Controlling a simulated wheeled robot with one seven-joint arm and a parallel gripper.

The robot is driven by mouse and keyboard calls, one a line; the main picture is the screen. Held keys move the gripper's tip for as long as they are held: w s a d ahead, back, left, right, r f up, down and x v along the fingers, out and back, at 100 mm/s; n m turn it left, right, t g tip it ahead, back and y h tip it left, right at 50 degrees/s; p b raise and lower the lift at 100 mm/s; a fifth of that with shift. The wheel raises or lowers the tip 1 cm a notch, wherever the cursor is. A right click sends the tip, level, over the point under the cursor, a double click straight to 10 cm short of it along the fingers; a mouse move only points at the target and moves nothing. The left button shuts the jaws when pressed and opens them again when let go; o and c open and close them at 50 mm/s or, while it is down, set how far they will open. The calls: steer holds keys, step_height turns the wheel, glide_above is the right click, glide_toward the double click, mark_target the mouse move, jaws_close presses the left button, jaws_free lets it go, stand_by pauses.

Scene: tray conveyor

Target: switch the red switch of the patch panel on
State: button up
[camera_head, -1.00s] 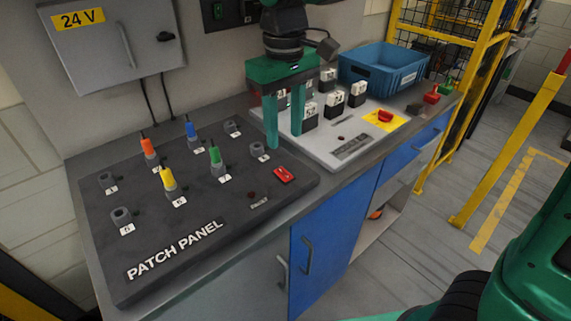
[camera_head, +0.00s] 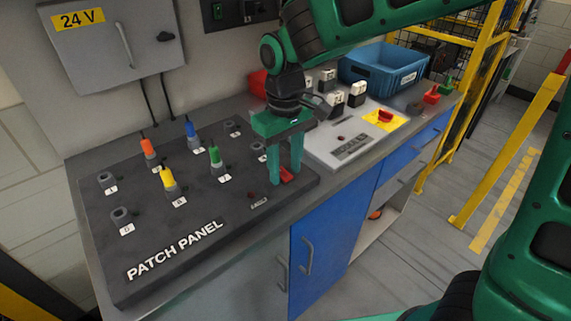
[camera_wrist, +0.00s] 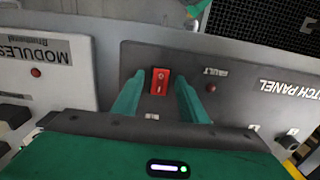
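The dark patch panel (camera_head: 150,245) lies on the bench, with its red switch (camera_head: 287,175) near its right edge. In the wrist view the red switch (camera_wrist: 160,82) shows between the two green fingers, apart from both. My gripper (camera_head: 285,178) points down over the switch with its fingers apart. The wrist view also shows my gripper (camera_wrist: 158,95) open and empty, with its fingers on either side of the switch. In the head view a finger partly hides the switch. I cannot tell the height of the fingertips above the panel.
Orange, blue, yellow and green plugs stand on the panel, the green one (camera_head: 214,157) nearest my gripper. A fault lamp (camera_wrist: 210,87) sits beside the switch. To the right lies the modules board (camera_head: 345,150) with a red button on yellow. A blue bin (camera_head: 383,68) stands behind.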

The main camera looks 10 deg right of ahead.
jaws_close()
steer(key=shift+w+a+g+h, duration=0.2)
steer(key=shift+w+g+h, duration=0.25)
steer(key=shift+g+h, duration=0.55)
steer(key=shift+r, duration=0.1)
jaws_free()
steer(key=v, duration=1)
steer(key=shift+w+r, duration=0.3)
steer(key=shift+w, duration=0.1)
